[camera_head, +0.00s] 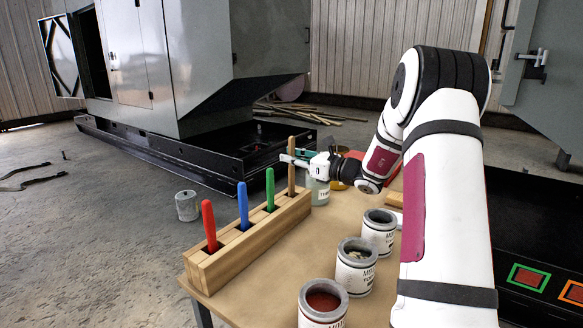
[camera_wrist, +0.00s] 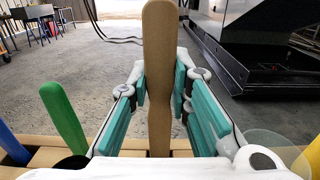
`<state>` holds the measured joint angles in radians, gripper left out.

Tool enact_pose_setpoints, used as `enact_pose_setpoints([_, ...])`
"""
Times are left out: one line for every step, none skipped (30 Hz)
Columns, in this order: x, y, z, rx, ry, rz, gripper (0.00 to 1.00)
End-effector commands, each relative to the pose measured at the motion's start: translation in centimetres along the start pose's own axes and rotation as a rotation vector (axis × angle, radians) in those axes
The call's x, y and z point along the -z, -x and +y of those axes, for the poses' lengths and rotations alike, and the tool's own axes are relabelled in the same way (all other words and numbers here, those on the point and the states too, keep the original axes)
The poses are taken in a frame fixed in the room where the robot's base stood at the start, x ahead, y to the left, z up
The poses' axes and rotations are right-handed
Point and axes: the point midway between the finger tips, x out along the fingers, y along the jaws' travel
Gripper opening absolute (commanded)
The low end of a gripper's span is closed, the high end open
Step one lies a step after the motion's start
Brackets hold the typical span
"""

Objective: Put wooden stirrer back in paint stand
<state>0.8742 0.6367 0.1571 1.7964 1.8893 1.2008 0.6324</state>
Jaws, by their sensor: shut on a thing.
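The wooden stirrer (camera_head: 291,181) is brown and stands upright at the far end of the paint stand (camera_head: 236,258), a long light-wood block. My gripper (camera_head: 291,160) is shut on the stirrer's upper part. In the wrist view, the stirrer (camera_wrist: 158,40) is between the teal finger pads of my gripper (camera_wrist: 160,92). Its lower end meets the stand's top; how deep it sits cannot be told. A red stirrer (camera_head: 209,224), a blue stirrer (camera_head: 243,205) and a green stirrer (camera_head: 270,188) stand in the other slots.
Three open paint cans, a near red one (camera_head: 323,304), a middle one (camera_head: 356,266) and a far one (camera_head: 379,231), stand on the brown table (camera_head: 262,289) right of the stand. A jar (camera_head: 319,190) stands close beside my gripper. A grey can (camera_head: 187,206) is on the floor.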

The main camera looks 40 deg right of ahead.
Motion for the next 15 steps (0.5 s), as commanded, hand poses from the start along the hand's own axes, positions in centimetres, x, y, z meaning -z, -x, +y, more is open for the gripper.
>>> enact_pose_setpoints([1.0, -0.04, 0.0, 0.0, -0.002, 0.0, 0.0])
enact_pose_setpoints([1.31, -0.03, 0.0, 0.0, -0.001, 0.0, 0.0])
enact_pose_setpoints([1.59, -0.03, 0.0, 0.0, -0.001, 0.0, 0.0])
enact_pose_setpoints([1.68, -0.02, 0.0, 0.0, -0.001, -0.001, 0.0])
enact_pose_setpoints([1.69, -0.02, 0.01, 0.0, 0.0, -0.001, 0.0])
enact_pose_setpoints([1.63, -0.01, 0.0, 0.0, 0.0, -0.001, 0.0])
enact_pose_setpoints([1.59, -0.01, 0.0, 0.0, 0.001, -0.001, 0.0])
enact_pose_setpoints([1.58, 0.0, 0.01, 0.0, 0.001, -0.001, 0.0])
enact_pose_setpoints([1.57, 0.0, 0.0, 0.0, 0.001, -0.001, 0.0])
enact_pose_setpoints([1.56, 0.0, 0.0, 0.0, 0.001, -0.001, 0.0])
enact_pose_setpoints([1.58, 0.0, 0.0, 0.0, 0.001, -0.001, 0.0])
enact_pose_setpoints([1.67, 0.0, 0.0, 0.0, 0.001, 0.0, 0.0])
enact_pose_setpoints([1.76, 0.0, 0.0, 0.0, 0.0, 0.0, 0.0])
enact_pose_setpoints([1.87, 0.0, 0.0, 0.0, 0.0, 0.0, 0.0])
enact_pose_setpoints([1.88, 0.0, 0.0, 0.0, 0.0, 0.0, 0.23])
